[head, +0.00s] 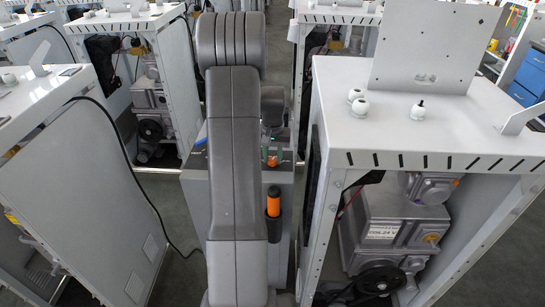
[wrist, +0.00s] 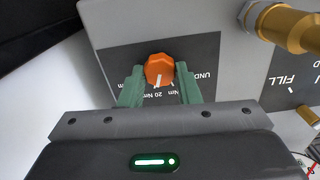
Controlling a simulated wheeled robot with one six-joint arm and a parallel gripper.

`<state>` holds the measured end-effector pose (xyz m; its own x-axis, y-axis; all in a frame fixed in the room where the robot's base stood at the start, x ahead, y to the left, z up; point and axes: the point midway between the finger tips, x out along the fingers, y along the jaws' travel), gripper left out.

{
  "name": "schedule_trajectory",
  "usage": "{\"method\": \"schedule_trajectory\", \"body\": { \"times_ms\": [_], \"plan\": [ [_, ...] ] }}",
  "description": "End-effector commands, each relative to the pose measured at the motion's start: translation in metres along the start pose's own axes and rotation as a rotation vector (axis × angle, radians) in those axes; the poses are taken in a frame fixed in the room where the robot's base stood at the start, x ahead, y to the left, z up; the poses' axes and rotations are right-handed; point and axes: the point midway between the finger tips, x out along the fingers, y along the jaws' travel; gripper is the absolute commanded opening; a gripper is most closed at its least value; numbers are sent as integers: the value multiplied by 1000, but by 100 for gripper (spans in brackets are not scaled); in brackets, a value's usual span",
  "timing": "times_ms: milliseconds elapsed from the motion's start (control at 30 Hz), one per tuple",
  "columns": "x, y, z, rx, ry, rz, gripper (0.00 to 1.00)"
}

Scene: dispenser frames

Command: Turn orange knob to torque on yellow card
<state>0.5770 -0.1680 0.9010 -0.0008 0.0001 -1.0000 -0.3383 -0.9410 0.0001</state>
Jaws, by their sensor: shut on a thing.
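The orange knob (wrist: 159,70) sits on a dark label panel (wrist: 205,55) in the wrist view. Its white pointer line points down in the picture, roughly at the upside-down print "20 Nm". More "Nm" print lies beside it, partly covered by my fingers. My gripper (wrist: 159,84) has its two green fingers on either side of the knob and is shut on it. I cannot make out a yellow card in either view.
Brass fittings (wrist: 291,25) stand right of the knob, by a "FILL" label. In the head view a white cabinet (head: 430,125) with open front stands close on the right, another (head: 90,190) on the left.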

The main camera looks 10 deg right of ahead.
Motion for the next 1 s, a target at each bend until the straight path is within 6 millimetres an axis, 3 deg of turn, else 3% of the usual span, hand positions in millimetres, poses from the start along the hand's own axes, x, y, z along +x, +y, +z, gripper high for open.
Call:
{"method": "schedule_trajectory", "body": {
  "times_ms": [533,567,633,1000],
  "plan": [
    [-1,0,-1,22,3,0,7],
    [-1,0,-1,22,3,0,36],
    [-1,0,-1,22,3,0,49],
    [-5,0,-1,22,3,0,52]
  ]
}}
